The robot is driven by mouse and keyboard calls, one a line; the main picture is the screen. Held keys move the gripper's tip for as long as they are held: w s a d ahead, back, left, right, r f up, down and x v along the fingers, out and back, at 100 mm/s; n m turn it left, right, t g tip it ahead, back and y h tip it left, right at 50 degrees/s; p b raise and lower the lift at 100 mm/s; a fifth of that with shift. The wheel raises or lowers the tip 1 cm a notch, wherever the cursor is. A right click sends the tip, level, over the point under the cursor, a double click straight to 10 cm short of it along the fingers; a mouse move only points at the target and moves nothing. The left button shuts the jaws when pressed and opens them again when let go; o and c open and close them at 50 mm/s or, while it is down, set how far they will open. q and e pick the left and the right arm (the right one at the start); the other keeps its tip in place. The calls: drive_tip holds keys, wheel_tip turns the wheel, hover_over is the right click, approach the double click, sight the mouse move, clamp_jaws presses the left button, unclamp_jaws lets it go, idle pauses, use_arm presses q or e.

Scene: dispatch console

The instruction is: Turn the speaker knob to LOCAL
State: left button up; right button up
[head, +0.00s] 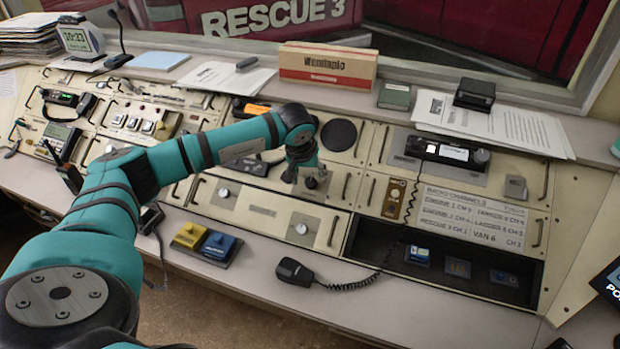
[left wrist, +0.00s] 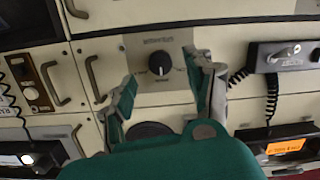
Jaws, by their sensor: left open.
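The speaker knob (left wrist: 160,63) is a small black round knob on a grey plate (left wrist: 142,48) in the left wrist view. A pale mark shows on its lower side there; the small lettering around it is too blurred to read. My left gripper (left wrist: 160,72) is open, with one finger on each side of the knob in that view. I cannot tell whether the fingers reach down around it or touch it. In the head view my left gripper (head: 308,179) is over the same grey plate and hides most of the knob. My right gripper is not in view.
A round black speaker grille (head: 338,134) lies just behind the plate. Metal handles (head: 346,187) stand up beside it. A hand microphone (head: 295,272) lies on the front ledge. An open dark recess (head: 400,238) is at right front.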

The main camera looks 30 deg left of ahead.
sight(311, 182)
use_arm(q)
drive_tip(key=shift+x, duration=2.05)
drive_tip(key=shift+c, duration=0.3)
